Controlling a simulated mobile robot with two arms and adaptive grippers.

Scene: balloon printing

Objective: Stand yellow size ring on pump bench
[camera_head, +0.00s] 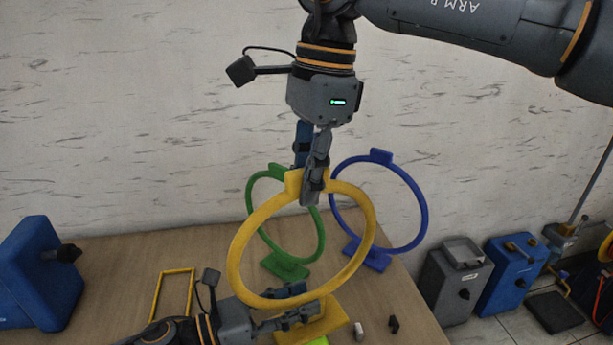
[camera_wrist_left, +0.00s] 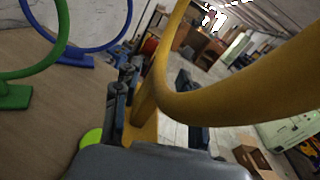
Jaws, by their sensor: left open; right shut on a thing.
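The yellow size ring (camera_head: 367,215) is upright, slightly tilted in the head view, above the front part of the wooden bench (camera_head: 120,262). My right gripper (camera_head: 312,190) is shut on the tab at its top. My left gripper (camera_head: 300,303) is open at the ring's lower end, near the short stem above its yellow foot. In the left wrist view the ring's lower curve and stem (camera_wrist_left: 150,112) pass between the two open fingers. I cannot tell whether the foot touches the bench.
A green ring (camera_head: 320,240) and a blue ring (camera_head: 425,215) stand behind on the bench. A blue box (camera_head: 40,275) and a yellow wire frame (camera_head: 158,290) are at left. Small grey (camera_head: 358,330) and black pieces lie near the foot. Boxes stand on the floor at right.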

